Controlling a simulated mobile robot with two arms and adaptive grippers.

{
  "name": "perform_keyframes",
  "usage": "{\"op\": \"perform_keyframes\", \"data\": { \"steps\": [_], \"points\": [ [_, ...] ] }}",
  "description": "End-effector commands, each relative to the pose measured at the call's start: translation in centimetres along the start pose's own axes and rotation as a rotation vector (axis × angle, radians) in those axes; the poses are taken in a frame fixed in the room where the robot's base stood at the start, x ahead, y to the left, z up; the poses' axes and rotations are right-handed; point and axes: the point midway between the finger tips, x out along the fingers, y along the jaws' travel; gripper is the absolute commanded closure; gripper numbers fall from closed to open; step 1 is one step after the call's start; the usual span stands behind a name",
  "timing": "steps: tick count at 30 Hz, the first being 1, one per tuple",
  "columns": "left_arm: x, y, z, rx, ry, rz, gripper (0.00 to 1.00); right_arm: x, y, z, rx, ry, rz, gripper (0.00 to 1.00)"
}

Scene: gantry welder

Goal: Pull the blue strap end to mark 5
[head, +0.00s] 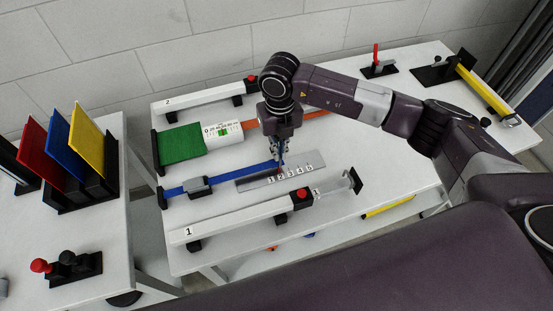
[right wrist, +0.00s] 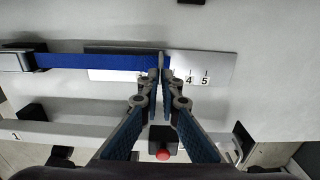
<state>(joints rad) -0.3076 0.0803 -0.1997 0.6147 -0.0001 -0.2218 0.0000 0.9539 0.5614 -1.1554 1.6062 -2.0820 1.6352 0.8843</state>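The blue strap (head: 238,171) runs right from a dark buckle (head: 197,186) on the table. It also shows in the right wrist view (right wrist: 95,62). Its end is at my right gripper (head: 281,166), which points down, its fingers close together on the strap end. In the right wrist view the fingertips (right wrist: 161,70) hide the end itself. A grey scale plate (head: 252,184) with marks 1 to 5 lies beside the strap. Mark 5 (right wrist: 205,80) and mark 4 (right wrist: 189,80) show right of the fingers; the fingers hide lower marks there. My left gripper is out of view.
A white bar labelled 1 (head: 235,222) with a red button lies in front, and a bar labelled 2 (head: 205,97) behind. A green pad (head: 180,143) and an orange strap (head: 318,112) lie behind the blue strap. Table right of the plate is partly clear.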

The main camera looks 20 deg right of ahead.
Motion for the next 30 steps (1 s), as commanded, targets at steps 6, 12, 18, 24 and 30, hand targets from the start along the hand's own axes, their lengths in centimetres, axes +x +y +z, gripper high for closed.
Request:
{"op": "perform_keyframes", "data": {
  "steps": [6, 12, 18, 24, 30],
  "points": [
    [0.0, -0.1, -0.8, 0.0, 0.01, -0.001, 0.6, 0.0, 0.0, 0.0, 0.0, 0.001, 0.0, 1.0],
    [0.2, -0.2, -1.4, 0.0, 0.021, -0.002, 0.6, 0.0, -0.9, 0.0, 0.0, 0.0, -0.001, 1.0],
    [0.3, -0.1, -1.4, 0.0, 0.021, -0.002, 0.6, 0.0, -2.2, 0.0, 0.001, 0.0, -0.002, 1.0],
    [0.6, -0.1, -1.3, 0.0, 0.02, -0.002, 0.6, 0.0, -3.5, 0.1, 0.002, 0.0, -0.004, 1.0],
    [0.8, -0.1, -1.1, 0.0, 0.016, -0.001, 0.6, 0.0, -4.7, 0.1, 0.003, -0.001, -0.005, 1.0]
  ]
}}
